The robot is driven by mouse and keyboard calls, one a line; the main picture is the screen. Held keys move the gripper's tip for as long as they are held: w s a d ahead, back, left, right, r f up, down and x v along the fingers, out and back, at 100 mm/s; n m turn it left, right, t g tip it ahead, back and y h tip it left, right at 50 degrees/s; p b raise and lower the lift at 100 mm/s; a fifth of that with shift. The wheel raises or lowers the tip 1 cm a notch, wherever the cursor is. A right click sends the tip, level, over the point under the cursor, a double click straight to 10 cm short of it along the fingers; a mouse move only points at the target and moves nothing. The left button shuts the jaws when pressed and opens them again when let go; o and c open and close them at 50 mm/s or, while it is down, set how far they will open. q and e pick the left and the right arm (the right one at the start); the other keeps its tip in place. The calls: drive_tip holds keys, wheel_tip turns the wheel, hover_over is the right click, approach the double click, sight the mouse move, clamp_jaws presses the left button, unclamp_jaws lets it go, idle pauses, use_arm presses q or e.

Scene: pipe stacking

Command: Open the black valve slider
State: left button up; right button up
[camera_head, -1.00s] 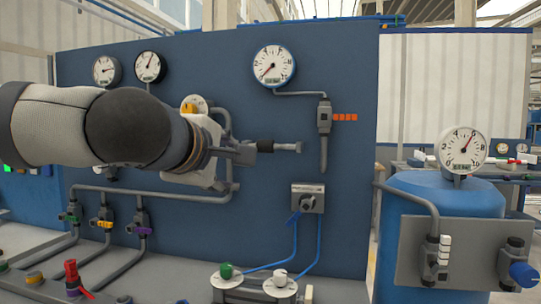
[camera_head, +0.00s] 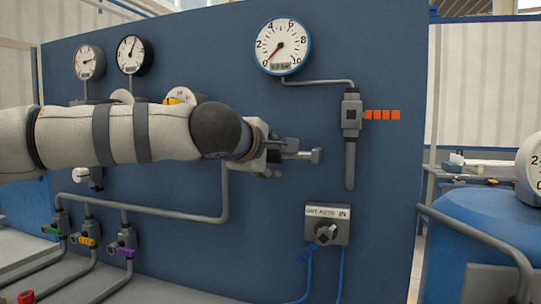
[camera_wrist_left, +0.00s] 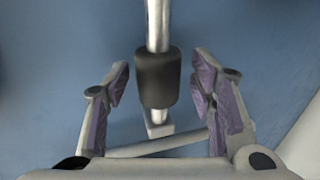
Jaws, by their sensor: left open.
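The black valve slider (camera_wrist_left: 157,78) is a short dark sleeve around a silver rod (camera_wrist_left: 157,22) in the left wrist view. In the head view, the rod's end (camera_head: 316,155) sticks out past my left gripper, which mostly hides the slider. My left gripper (camera_head: 286,152) is at the slider, in front of the blue panel. In the left wrist view, its open fingers (camera_wrist_left: 160,84) stand on both sides of the slider, with a visible gap on each side. My right gripper is not in view.
The blue panel (camera_head: 390,200) carries a blue-rimmed gauge (camera_head: 282,45), a grey fitting with orange tags (camera_head: 351,115) and a switch box (camera_head: 327,225). Grey pipes and small coloured valves are at lower left. A blue tank (camera_head: 485,230) stands at right.

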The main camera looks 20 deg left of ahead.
use_arm(q)
drive_tip(key=shift+w, duration=0.45)
clamp_jaws()
drive_tip(key=d, duration=0.4)
drive_tip(key=shift+s+d, duration=0.1)
drive_tip(key=shift+s, duration=0.05)
drive_tip(key=shift+c, duration=1.8)
unclamp_jaws()
drive_tip(key=o, duration=0.4)
drive_tip(key=shift+d, duration=0.1)
drive_tip(key=shift+c, duration=0.2)
